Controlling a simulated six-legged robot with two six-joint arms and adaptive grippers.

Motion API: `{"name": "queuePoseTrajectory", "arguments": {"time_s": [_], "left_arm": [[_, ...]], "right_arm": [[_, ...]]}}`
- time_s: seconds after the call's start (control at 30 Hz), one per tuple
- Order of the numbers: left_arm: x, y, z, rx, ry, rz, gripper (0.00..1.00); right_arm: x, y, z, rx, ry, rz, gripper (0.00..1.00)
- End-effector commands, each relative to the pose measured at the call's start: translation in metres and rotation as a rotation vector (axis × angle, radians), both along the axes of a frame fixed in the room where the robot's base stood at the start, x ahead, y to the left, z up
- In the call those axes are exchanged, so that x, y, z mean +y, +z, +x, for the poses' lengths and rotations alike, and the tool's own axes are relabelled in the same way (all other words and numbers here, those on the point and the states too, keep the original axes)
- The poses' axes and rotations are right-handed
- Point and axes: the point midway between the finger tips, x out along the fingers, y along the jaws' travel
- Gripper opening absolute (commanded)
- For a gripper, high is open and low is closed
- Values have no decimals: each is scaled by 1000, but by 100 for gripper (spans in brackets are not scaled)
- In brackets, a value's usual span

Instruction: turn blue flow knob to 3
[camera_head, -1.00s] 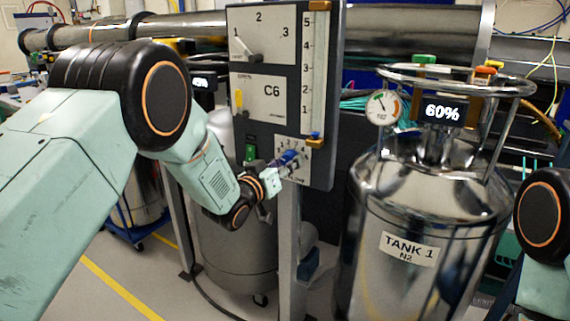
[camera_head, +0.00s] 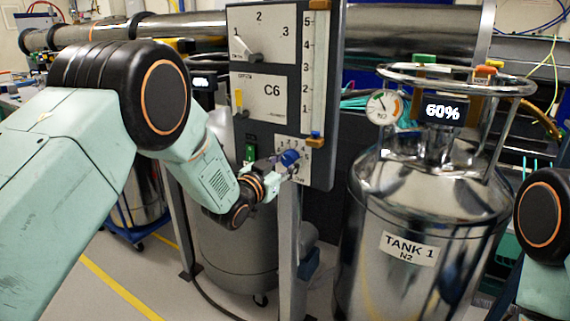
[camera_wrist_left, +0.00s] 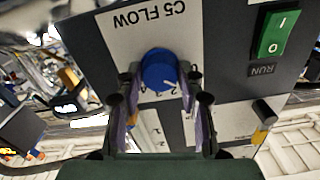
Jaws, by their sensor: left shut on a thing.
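The blue flow knob (camera_head: 289,158) is on a small white dial plate low on the grey panel (camera_head: 322,90). In the left wrist view the blue knob (camera_wrist_left: 158,70) sits between the two fingers of my left gripper (camera_wrist_left: 160,84), under an upside-down "C5 FLOW" label. The white line on the knob points down and right in that view, close to a figure that looks like 2. My left gripper (camera_head: 279,168) is shut on the knob in the head view, covering part of the dial. My right gripper is out of view.
A green RUN switch (camera_wrist_left: 274,34) is beside the flow plate. The steel TANK 1 (camera_head: 425,220) stands close on the right.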

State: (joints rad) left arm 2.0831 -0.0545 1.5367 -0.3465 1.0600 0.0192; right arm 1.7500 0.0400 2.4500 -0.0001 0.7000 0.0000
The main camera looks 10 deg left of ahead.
Motion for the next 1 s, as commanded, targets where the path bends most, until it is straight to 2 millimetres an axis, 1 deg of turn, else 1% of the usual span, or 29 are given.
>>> {"name": "queuePoseTrajectory", "arguments": {"time_s": [0.7, 1.0], "left_arm": [[1, 0, 0, -233, 1, 639, 6], [1, 0, 0, -314, 1, 867, 6]], "right_arm": [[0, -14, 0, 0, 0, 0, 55], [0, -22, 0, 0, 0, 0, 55]]}}
